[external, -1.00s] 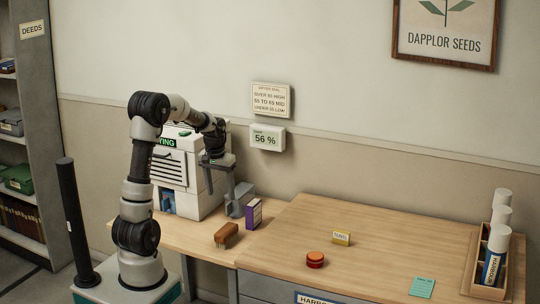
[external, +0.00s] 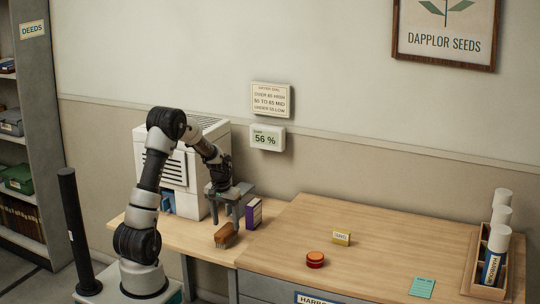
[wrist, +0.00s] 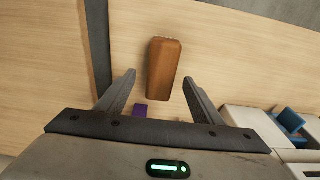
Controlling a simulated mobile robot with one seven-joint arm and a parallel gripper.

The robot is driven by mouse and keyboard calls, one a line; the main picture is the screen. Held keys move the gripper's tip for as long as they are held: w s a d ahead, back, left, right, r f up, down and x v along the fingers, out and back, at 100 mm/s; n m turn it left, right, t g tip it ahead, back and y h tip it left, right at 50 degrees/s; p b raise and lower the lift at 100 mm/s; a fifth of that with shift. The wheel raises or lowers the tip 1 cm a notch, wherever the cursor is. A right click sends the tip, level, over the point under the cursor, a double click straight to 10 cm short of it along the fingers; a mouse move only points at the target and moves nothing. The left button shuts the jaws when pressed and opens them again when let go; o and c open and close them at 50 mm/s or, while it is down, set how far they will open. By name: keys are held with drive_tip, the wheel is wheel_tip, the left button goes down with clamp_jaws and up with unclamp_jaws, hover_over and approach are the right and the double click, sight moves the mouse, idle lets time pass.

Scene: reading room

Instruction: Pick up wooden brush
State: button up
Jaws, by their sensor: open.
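The wooden brush (external: 226,235) lies on the light wood table near its front edge, its brown block showing. In the wrist view the brush (wrist: 164,66) lies just beyond and between the open fingertips, a little above them in the picture. My gripper (external: 229,212) is open and empty, above and slightly behind the brush; it also shows in the wrist view (wrist: 159,84). The fingers do not touch the brush.
A purple box (external: 254,214) stands close to the right of the brush. A white drying machine (external: 186,175) stands behind my arm.

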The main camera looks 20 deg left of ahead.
sight(226, 228)
drive_tip(key=f, duration=0.1)
drive_tip(key=f+b, duration=0.1)
drive_tip(key=f, duration=0.3)
drive_tip(key=shift+w+a, duration=0.15)
drive_tip(key=shift+w, duration=0.1)
drive_tip(key=shift+c, duration=0.4)
drive_tip(key=shift+r, duration=0.1)
drive_tip(key=c, duration=1.1)
drive_tip(key=shift+c, duration=0.2)
drive_tip(key=shift+r, duration=0.1)
